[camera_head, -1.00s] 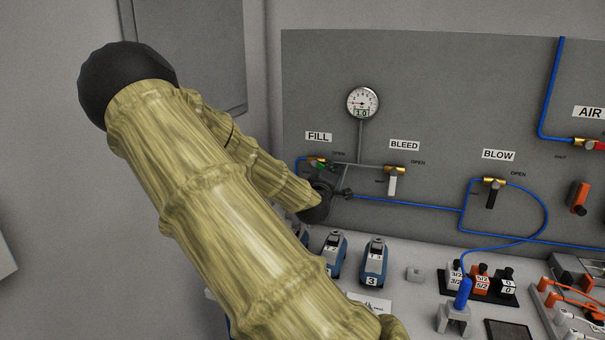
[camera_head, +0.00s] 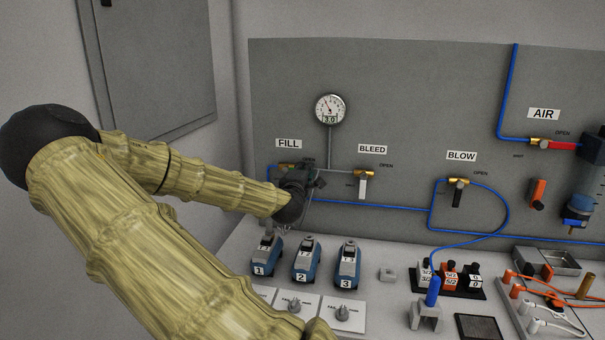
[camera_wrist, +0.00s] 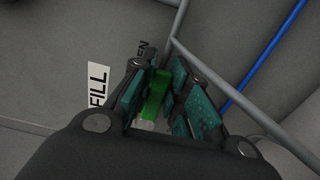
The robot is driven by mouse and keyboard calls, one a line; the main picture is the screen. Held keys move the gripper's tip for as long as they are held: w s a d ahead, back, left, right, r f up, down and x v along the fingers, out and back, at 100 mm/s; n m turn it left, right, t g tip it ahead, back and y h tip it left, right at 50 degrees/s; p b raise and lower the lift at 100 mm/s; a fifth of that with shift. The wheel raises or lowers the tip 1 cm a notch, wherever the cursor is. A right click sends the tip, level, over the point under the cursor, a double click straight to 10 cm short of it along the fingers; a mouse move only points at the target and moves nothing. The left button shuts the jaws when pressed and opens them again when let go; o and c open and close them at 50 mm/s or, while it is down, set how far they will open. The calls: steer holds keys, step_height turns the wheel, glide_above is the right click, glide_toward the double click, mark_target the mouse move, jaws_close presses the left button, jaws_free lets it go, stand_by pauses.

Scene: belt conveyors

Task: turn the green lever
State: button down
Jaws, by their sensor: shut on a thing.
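The green lever (camera_wrist: 155,95) shows in the wrist view between the two finger pads of my gripper (camera_wrist: 160,98), which is shut on it. The FILL label (camera_wrist: 97,85) is just left of the fingers there. In the head view my gripper (camera_head: 312,180) is at the FILL valve on the grey panel, below and right of the FILL label (camera_head: 289,143). My gripper hides the lever in that view. The brass valve body (camera_head: 285,167) shows partly to the left of it.
The BLEED valve's white lever (camera_head: 362,188) hangs just right of my gripper. A gauge (camera_head: 331,108) is above on a grey pipe. The BLOW valve's black lever (camera_head: 457,196) is farther right. Blue numbered units (camera_head: 307,260) stand on the bench below.

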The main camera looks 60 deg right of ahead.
steer(key=shift+f, duration=0.1)
steer(key=c, duration=1.4)
jaws_free()
steer(key=shift+o, duration=0.2)
steer(key=v, duration=1.2)
